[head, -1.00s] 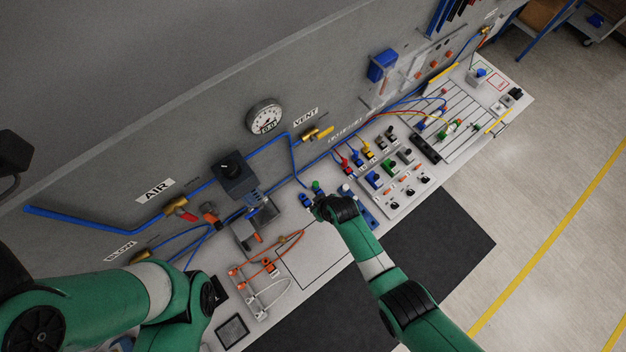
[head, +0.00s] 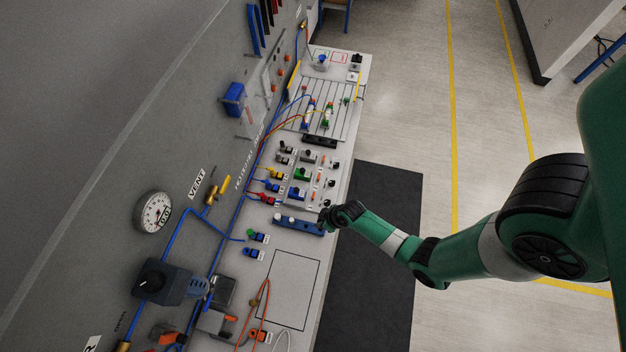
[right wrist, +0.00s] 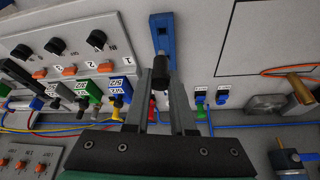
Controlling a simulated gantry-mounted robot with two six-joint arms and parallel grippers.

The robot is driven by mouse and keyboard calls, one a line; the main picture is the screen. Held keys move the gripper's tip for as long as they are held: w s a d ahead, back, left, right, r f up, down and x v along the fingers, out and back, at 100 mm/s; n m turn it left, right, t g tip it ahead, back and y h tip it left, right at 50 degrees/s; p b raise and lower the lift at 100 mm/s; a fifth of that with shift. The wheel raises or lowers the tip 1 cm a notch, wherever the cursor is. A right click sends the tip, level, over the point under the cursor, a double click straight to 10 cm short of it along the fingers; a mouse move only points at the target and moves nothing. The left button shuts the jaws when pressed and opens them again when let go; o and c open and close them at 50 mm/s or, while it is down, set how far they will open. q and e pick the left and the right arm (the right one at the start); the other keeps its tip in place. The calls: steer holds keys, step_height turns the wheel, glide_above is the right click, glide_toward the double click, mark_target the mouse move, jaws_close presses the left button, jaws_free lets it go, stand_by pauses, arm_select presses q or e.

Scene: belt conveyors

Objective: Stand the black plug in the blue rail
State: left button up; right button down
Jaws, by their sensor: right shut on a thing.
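The blue rail (head: 300,225) lies on the bench, with pale round-topped pieces standing toward its wall-side end. My right gripper (head: 326,216) is by the rail's other end, near the bench's front edge. In the right wrist view the two fingers (right wrist: 161,80) are shut on the dark, cylindrical black plug (right wrist: 161,70). The blue rail (right wrist: 162,28) shows just beyond it, with a dark opening near its far end. I cannot tell whether the plug touches the rail. The gripper hides part of the rail in this view. My left gripper is out of view.
A panel with black knobs and orange switches (right wrist: 70,50) and coloured valves stands close to one side of the rail. Green and blue fittings (head: 257,237) are on the other side. An outlined bare area (head: 291,290) is free. Hoses run along the wall.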

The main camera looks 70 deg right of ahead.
steer(key=shift+f+b, duration=2.05)
steer(key=shift+f, duration=0.15)
steer(key=shift+r, duration=0.1)
steer(key=shift+f, duration=0.2)
steer(key=shift+f+b, duration=0.3)
steer(key=shift+f, duration=0.05)
steer(key=shift+f, duration=0.3)
steer(key=shift+f+b, duration=0.3)
steer(key=shift+b, duration=0.25)
